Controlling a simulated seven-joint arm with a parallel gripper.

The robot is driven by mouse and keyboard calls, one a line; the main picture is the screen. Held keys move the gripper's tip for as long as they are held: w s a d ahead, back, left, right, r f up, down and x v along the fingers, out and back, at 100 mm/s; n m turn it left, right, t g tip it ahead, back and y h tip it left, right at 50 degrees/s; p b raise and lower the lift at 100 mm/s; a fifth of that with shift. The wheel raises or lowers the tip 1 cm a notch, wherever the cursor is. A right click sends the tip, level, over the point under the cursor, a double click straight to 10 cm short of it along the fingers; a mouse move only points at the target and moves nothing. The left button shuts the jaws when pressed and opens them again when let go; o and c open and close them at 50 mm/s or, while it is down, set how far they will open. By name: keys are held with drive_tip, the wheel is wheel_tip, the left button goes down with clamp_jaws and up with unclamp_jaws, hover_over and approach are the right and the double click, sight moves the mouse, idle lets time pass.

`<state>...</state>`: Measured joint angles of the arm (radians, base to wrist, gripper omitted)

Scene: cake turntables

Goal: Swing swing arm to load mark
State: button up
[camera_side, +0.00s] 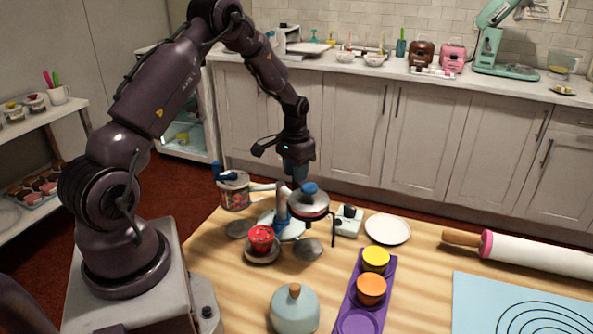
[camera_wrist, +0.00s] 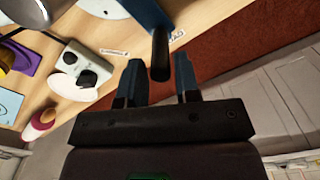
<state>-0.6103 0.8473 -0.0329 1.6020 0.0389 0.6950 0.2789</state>
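My gripper (camera_side: 295,173) points down above the small turntable stand at the left part of the table. In the wrist view its two blue fingertips (camera_wrist: 158,62) are apart, one on each side of a dark round peg (camera_wrist: 160,58), with a gap showing on both sides. The peg is joined to a blue bar (camera_wrist: 150,14), which looks like the swing arm. In the side view a blue upright (camera_side: 282,196) stands under the gripper; the peg is hidden there. A partly covered label ending in "AD" (camera_wrist: 177,36) lies on the table beside the bar, likely the load mark.
A domed piece with a blue knob (camera_side: 309,200) is close right of the upright. A white box with black knobs (camera_side: 347,221), a red cup (camera_side: 261,238), a jar (camera_side: 234,190) and a white plate (camera_side: 388,229) stand nearby. A purple tray (camera_side: 349,302) lies in front.

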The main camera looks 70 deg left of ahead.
drive_tip(key=shift+o, duration=0.9)
drive_tip(key=shift+r, duration=3.5)
drive_tip(key=s+d+r+m+t, duration=0.1)
drive_tip(key=s+d+r+t, duration=0.1)
drive_tip(key=s+d+r, duration=0.7)
drive_tip(key=s+d+r+m+t, duration=0.2)
drive_tip(key=s+d+r, duration=0.7)
drive_tip(key=d, duration=0.7)
drive_tip(key=shift+s+r+t, duration=0.15)
drive_tip(key=shift+r+t, duration=0.65)
drive_tip(key=shift+r, duration=0.05)
